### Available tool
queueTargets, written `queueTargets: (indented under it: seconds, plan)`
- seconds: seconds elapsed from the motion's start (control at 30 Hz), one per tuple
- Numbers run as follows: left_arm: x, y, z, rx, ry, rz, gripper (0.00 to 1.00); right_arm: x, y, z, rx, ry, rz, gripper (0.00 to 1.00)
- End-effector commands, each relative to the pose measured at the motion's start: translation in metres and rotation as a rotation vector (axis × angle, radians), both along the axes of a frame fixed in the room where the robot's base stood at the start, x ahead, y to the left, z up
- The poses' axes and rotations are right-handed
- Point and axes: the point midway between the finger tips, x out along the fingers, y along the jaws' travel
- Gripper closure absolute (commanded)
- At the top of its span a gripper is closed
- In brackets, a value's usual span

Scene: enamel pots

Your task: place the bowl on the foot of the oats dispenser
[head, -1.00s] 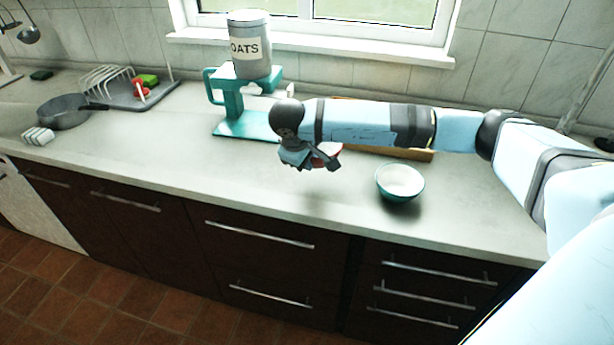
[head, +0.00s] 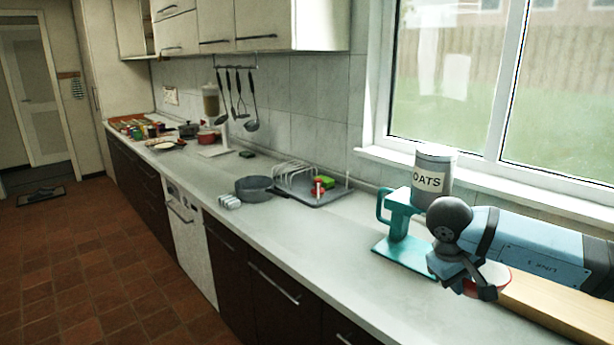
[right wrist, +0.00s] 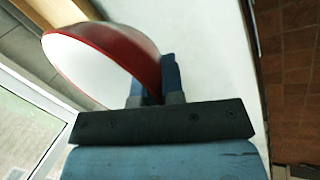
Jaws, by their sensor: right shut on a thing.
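The oats dispenser is a teal stand with a grey canister labelled OATS (head: 432,180), in the head view at the right, below the window. Its flat teal foot (head: 402,262) lies bare on the counter. My right gripper (head: 482,284) is just right of the foot in the picture and partly covers the stand. It is shut on the rim of a bowl (head: 498,277), red outside and white inside. In the right wrist view the bowl (right wrist: 105,60) is tilted in the picture, with its wall between the fingers (right wrist: 157,85). My left gripper is not in view.
A wooden board or box (head: 560,310) lies right of my right gripper. Left of the dispenser are a grey drying tray (head: 318,194) and a dark pan (head: 262,188). The counter (head: 340,240) between them and in front of the foot is clear.

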Motion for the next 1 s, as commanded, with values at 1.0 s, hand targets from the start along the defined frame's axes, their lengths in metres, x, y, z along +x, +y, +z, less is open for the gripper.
queueTargets:
  seconds: [1.0]
  plan:
    - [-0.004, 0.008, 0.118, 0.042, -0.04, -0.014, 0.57, -0.085, 0.081, 0.032, -0.026, -0.011, -0.25, 1.0]
